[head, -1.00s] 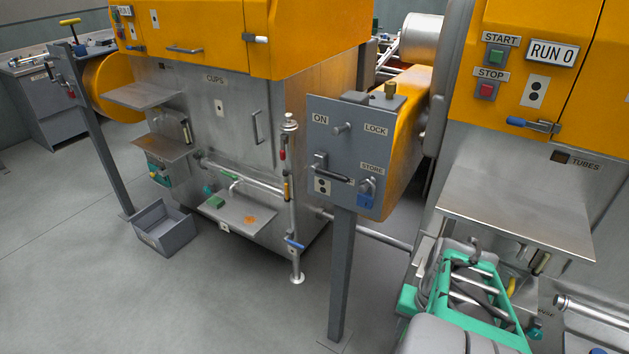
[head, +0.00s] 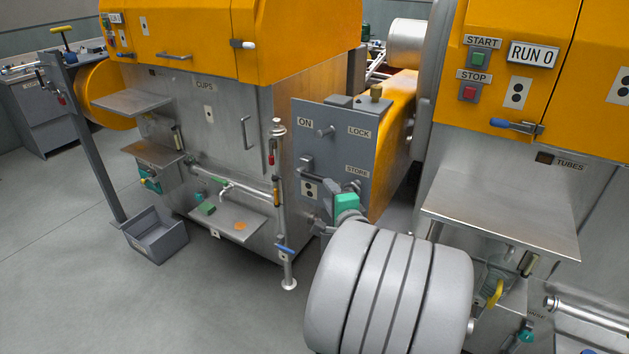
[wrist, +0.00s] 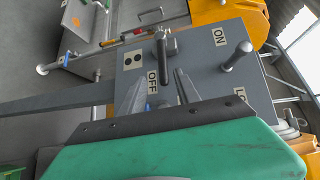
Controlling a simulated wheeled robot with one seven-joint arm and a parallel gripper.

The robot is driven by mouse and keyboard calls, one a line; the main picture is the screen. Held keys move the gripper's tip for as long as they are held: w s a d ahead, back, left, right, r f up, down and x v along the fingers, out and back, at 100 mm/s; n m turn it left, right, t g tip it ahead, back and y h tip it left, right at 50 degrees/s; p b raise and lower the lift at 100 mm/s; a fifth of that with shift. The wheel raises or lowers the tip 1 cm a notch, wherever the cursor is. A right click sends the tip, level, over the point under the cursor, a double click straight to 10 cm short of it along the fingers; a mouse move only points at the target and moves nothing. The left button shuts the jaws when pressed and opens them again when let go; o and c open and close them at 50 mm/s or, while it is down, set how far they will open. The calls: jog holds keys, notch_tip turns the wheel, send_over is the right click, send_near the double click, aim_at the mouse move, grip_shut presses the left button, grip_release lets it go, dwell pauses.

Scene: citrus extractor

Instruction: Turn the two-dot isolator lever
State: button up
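The isolator panel (head: 345,150) is a grey plate on a post in the head view, with ON, LOCK and STORE labels and a two-dot label (head: 310,189). The two-dot isolator lever (head: 307,164) is at its left; my arm and gripper hide part of it. In the wrist view the lever's dark handle (wrist: 161,50) stands beside the two-dot label (wrist: 133,59) and above the OFF label (wrist: 152,82). My gripper (wrist: 159,76) is open, its two fingers apart and pointing at the panel, the handle's end near the gap. I cannot tell whether they touch.
A metal peg (wrist: 237,56) sticks out near ON and LOCK. A yellow machine with START and STOP buttons (head: 470,92) and a steel shelf (head: 500,220) stands at right. A CUPS machine (head: 225,110) is at left, a grey bin (head: 157,238) on the floor.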

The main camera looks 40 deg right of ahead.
aim_at(314, 177)
jog(key=shift+m, duration=0.8)
jog(key=x, duration=0.2)
jog(key=p+x, duration=0.1)
jog(key=x, duration=0.5)
jog(key=shift+s+d+r, duration=0.1)
jog(key=shift+d+r, duration=0.1)
jog(key=shift+r, duration=0.05)
grip_shut()
jog(key=shift+f, duration=0.1)
